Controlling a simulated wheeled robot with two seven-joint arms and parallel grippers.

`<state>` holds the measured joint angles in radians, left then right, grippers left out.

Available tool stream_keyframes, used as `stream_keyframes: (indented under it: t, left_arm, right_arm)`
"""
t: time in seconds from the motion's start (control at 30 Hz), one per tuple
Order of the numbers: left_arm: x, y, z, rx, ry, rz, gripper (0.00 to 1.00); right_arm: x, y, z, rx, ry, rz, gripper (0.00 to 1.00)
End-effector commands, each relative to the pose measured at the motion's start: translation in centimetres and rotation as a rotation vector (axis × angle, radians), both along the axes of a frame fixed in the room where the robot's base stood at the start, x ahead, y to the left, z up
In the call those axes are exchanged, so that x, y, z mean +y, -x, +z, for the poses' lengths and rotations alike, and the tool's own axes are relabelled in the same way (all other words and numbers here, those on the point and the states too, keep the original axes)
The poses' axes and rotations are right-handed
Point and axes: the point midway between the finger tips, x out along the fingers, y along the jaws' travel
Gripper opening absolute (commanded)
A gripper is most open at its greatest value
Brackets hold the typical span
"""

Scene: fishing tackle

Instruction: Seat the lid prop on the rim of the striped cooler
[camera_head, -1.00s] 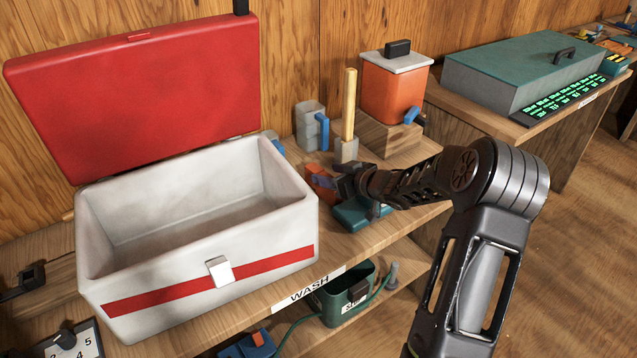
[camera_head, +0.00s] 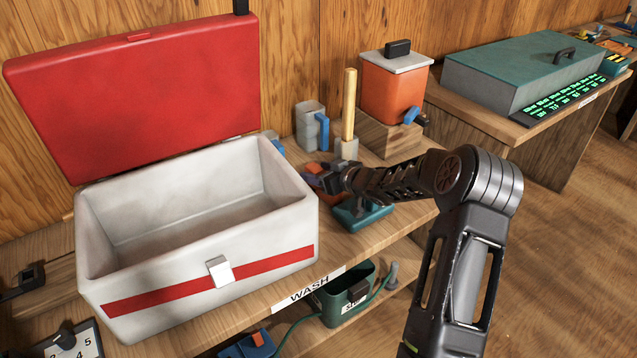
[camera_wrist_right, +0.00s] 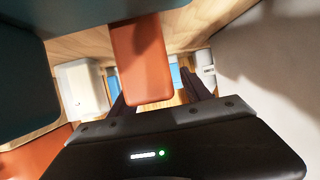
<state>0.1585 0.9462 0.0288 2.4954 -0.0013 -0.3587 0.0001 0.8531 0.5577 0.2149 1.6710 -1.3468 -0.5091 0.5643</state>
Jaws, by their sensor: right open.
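The striped cooler (camera_head: 200,285) stands open on the bench at left, white with a red stripe and a white front latch. Its red lid (camera_head: 140,95) is raised and leans back. My right gripper (camera_head: 334,182) is just right of the cooler, low over the bench, with its jaws open. A rust-orange block (camera_wrist_right: 143,58), possibly the lid prop, reaches between the open fingers of the right gripper in the right wrist view. In the head view the gripper partly hides this block, and contact cannot be told. My left gripper is not in view.
A teal stand (camera_head: 362,214) sits under the right gripper. Behind are a grey mug (camera_head: 311,125), a wooden handle (camera_head: 349,102) in a grey holder and an orange drink jug (camera_head: 394,95). A green caddy (camera_head: 340,290) is on the lower shelf. The cooler's inside is empty.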

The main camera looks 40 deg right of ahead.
Motion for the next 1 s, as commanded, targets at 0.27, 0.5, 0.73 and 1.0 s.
stream_keyframes:
  t: [0.27,0.5,0.73,1.0]
  left_arm:
    - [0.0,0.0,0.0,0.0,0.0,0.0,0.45]
    - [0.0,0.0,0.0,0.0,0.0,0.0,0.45]
    - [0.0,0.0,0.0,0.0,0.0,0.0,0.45]
    - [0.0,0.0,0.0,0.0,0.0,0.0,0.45]
  right_arm:
    - [0.0,0.02,0.01,0.0,0.0,0.0,0.46]
    - [0.0,0.02,0.01,0.0,0.0,0.0,0.26]
    - [0.0,0.02,0.0,0.0,0.0,0.0,0.07]
    - [0.0,0.02,0.0,0.0,0.0,0.0,0.0]
